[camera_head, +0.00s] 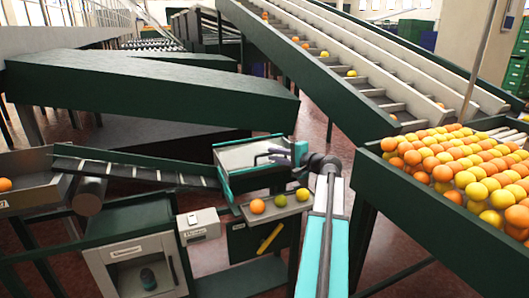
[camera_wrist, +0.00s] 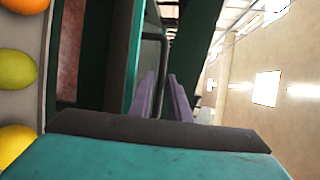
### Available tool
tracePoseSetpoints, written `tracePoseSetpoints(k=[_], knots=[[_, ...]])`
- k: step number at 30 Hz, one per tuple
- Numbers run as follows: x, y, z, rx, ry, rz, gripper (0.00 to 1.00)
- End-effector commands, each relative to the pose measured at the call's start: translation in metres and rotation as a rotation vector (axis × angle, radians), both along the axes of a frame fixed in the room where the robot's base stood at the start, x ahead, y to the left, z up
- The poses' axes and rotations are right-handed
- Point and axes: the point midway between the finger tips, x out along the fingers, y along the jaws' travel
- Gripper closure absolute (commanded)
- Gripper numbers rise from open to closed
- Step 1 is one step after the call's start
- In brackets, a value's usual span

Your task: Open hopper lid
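The hopper (camera_head: 232,185) is a teal-edged box in the middle of the head view. Its flat grey lid (camera_head: 240,155) lies closed on top. A thin dark handle (camera_head: 262,157) stands at the lid's right side. My gripper (camera_head: 281,153) is beside this handle at the hopper's right end. In the wrist view, the two lilac fingers of my gripper (camera_wrist: 160,97) stand apart. The dark, bent handle bar (camera_wrist: 163,45) shows ahead of them and runs down into the gap between them. I cannot tell whether either finger touches it.
A small tray (camera_head: 278,208) with an orange, a green and a yellow fruit sits just below the hopper. A large bin (camera_head: 405,195) of oranges stands at the right. A dark green beam (camera_head: 150,95) and an inclined conveyor (camera_head: 335,65) lie behind.

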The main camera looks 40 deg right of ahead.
Motion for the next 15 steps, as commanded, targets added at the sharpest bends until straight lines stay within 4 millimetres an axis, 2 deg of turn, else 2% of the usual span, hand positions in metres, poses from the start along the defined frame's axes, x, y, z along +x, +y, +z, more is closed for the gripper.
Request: tracePoseSetpoints(k=[1,6,15], knots=[[0.010,0.000,0.000,0.001,0.001,0.003,0.83],[0.033,0.001,-0.004,0.001,0.001,0.003,0.83],[0.055,0.002,-0.009,0.000,0.001,0.002,0.83]])
